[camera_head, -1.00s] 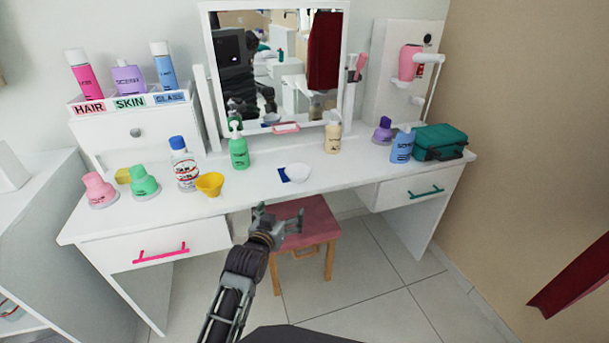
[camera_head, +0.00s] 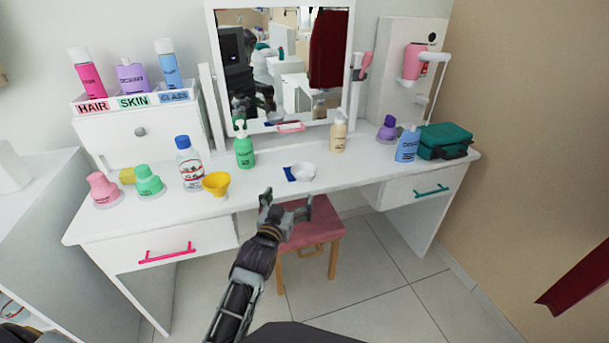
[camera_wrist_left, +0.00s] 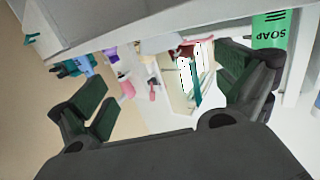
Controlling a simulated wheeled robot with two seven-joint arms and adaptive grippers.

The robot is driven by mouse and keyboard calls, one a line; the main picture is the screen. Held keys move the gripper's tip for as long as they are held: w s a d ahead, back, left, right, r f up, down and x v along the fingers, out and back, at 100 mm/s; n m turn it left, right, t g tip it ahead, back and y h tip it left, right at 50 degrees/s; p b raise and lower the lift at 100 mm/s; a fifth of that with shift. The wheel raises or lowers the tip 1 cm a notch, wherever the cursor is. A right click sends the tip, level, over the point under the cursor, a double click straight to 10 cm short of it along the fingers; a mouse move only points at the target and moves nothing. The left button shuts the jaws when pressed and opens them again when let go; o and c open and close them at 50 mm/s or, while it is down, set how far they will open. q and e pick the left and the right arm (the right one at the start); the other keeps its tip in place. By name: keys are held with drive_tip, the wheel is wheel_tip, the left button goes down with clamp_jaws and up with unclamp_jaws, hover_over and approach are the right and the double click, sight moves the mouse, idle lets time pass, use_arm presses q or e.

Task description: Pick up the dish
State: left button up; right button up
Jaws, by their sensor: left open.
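The dish (camera_head: 303,172) is small, white and round, and sits near the front of the white vanity table (camera_head: 345,175) in the head view. A small blue piece (camera_head: 290,174) lies at its left side. My left gripper (camera_head: 287,203) is open and empty, in front of the table edge, just nearer than the dish and slightly left of it. Its spread fingers also show in the left wrist view (camera_wrist_left: 165,85). I cannot surely make out the dish there. My right gripper is not in view.
A cream bottle (camera_head: 338,134) stands behind right, and a blue bottle (camera_head: 407,145) farther right. A pink stool (camera_head: 312,231) stands below. The tabletop right of the dish is clear.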

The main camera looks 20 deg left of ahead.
sight(301, 178)
use_arm(q)
drive_tip(key=shift+w, duration=0.15)
idle(0.3)
drive_tip(key=shift+w+f+b, duration=0.1)
drive_tip(key=shift+w+b, duration=0.3)
drive_tip(key=shift+w, duration=2.25)
drive_tip(key=shift+w+f+b, duration=0.15)
drive_tip(key=shift+w+b, duration=0.3)
drive_tip(key=shift+w, duration=1.05)
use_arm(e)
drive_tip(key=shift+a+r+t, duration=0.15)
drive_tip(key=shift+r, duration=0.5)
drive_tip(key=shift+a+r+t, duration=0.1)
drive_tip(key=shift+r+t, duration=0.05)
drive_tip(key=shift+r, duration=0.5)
use_arm(q)
drive_tip(key=shift+w, duration=0.15)
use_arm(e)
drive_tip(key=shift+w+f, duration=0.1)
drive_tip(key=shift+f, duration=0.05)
